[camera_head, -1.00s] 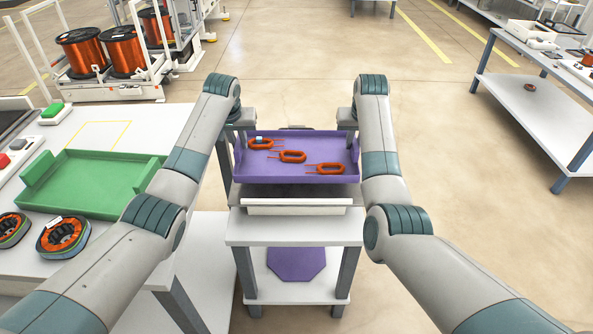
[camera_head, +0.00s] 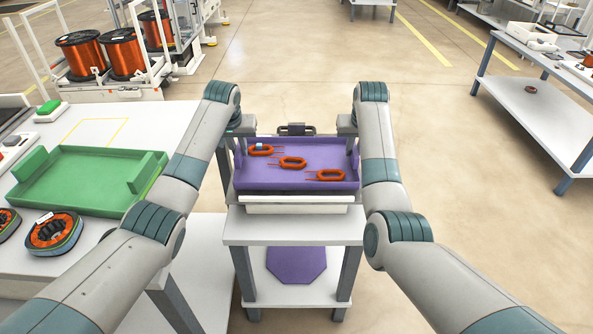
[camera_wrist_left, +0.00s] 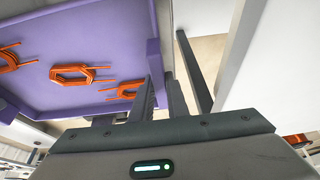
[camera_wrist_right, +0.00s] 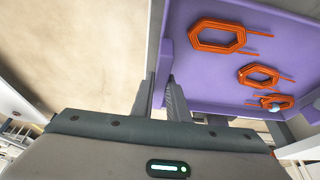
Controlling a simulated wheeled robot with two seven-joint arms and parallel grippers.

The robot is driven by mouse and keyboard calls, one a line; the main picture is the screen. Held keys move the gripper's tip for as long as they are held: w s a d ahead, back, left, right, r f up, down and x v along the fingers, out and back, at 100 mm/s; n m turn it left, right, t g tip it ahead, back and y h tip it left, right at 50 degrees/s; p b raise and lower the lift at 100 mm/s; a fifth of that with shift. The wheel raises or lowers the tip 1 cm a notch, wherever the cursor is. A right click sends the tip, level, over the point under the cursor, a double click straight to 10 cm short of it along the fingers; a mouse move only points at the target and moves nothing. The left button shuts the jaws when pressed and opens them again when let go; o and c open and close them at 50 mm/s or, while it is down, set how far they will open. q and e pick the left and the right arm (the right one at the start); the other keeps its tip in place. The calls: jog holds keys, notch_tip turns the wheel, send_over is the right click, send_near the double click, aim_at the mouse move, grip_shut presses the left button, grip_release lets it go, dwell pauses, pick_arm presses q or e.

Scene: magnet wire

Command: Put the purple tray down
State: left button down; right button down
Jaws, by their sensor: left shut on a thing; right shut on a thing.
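The purple tray (camera_head: 262,178) is level between my two arms, over the top of a small white cart (camera_head: 295,231). Three orange wire coils lie in it; the middle coil (camera_head: 292,163) also shows in the left wrist view (camera_wrist_left: 72,75). My left gripper (camera_head: 241,142) is shut on the tray's left side wall, with a finger on each side of it in the left wrist view (camera_wrist_left: 161,88). My right gripper (camera_head: 349,140) is shut on the right side wall, also seen in the right wrist view (camera_wrist_right: 160,90). The tray hides its underside, so contact with the cart cannot be told.
A white table at left holds a green tray (camera_head: 85,185) and round wound parts (camera_head: 54,233). A purple plate (camera_head: 297,264) lies on the cart's lower shelf. A dark handle-like part (camera_head: 296,129) shows behind the tray. Floor beyond the cart is clear.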

pick_arm(q)
jog(key=shift+f+b, duration=0.35)
jog(key=shift+f, duration=0.1)
pick_arm(e)
jog(key=shift+f, duration=0.45)
pick_arm(q)
jog(key=c, duration=1.7)
grip_release()
jog(key=shift+r, duration=0.1)
pick_arm(e)
jog(key=c, duration=1.7)
grip_release()
jog(key=shift+r, duration=0.1)
pick_arm(q)
jog(key=shift+s+r, duration=0.1)
jog(key=shift+r, duration=0.05)
jog(key=v, duration=1.1)
jog(key=shift+s+r, duration=0.2)
jog(key=shift+r, duration=0.15)
pick_arm(e)
jog(key=shift+s+r, duration=0.1)
jog(key=v, duration=1.1)
jog(key=shift+s+r, duration=0.2)
jog(key=shift+r, duration=0.15)
pick_arm(q)
jog(key=shift+r, duration=0.1)
pick_arm(e)
jog(key=shift+r, duration=0.1)
